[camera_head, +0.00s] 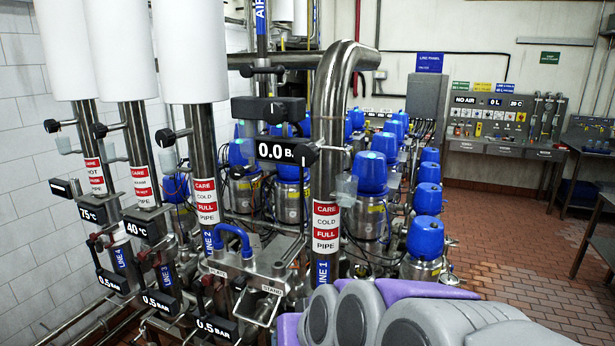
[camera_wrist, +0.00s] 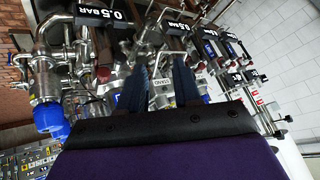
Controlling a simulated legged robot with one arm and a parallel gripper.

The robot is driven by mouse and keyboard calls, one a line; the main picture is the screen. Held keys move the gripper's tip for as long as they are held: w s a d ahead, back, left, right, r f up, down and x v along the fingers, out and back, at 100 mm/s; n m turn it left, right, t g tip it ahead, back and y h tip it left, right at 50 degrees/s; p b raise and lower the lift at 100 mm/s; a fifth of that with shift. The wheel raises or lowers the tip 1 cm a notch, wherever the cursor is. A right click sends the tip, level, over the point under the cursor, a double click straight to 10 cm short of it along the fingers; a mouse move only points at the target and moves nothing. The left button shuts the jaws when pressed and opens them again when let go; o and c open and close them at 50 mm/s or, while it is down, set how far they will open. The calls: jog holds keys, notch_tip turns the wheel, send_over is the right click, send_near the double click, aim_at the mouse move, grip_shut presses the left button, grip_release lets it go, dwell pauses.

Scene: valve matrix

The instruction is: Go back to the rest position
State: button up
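My gripper (camera_wrist: 161,70) shows in the wrist view as two dark blue fingers with a gap between them. It is open, and I see nothing held in it. Pipework shows through and beyond the gap; I cannot tell how far off it is. In the head view my grey and purple arm lies across the bottom right, and the gripper itself is not seen there. The valve matrix stands ahead, with a blue U-shaped pipe (camera_head: 232,240), a thick steel pipe (camera_head: 326,175) and several blue-capped valves (camera_head: 370,172).
Black pressure displays (camera_head: 287,151) and white cylinders (camera_head: 118,45) stand at the left. A grey control panel (camera_head: 503,120) is at the back right, beside a metal table (camera_head: 605,200). The tiled floor (camera_head: 515,265) is clear at the right.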

jog(key=s+d+f+m+g+h+b, duration=0.1)
jog(key=s+d+f+g+h, duration=0.1)
jog(key=s+d+f+g, duration=0.2)
jog(key=s+d+f+m+g+h+b, duration=0.1)
jog(key=s+d+f+g, duration=0.3)
jog(key=s+d+f, duration=0.7)
jog(key=s+d+h, duration=0.1)
jog(key=s, duration=0.6)
jog(key=shift+f+h, duration=0.15)
jog(key=shift+h, duration=0.15)
